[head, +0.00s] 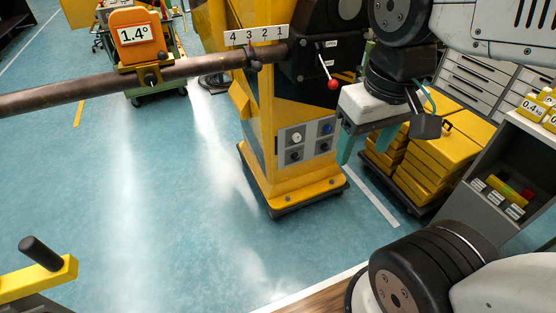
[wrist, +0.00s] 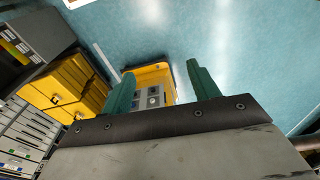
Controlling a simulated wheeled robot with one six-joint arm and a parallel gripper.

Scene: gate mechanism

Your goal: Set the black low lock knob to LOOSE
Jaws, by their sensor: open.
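A grey panel (head: 306,143) on the yellow gate post carries a pale knob (head: 296,137), a blue knob (head: 327,128) and two black knobs, one at lower left (head: 295,156) and one at lower right (head: 323,147). Their labels are too small to read, so I cannot tell which black knob is the low lock or how it is set. My gripper (head: 362,150) is open and empty, right of the panel in the head view. In the wrist view, the panel (wrist: 153,97) shows between the teal fingers of my gripper (wrist: 161,82), apart from them and partly hidden.
A red-tipped lever (head: 332,84) sticks out above the panel. A long brown bar (head: 190,68) crosses left from the post, with an orange 1.4° box (head: 136,35) on it. Yellow cases (head: 418,160) stand right of the post.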

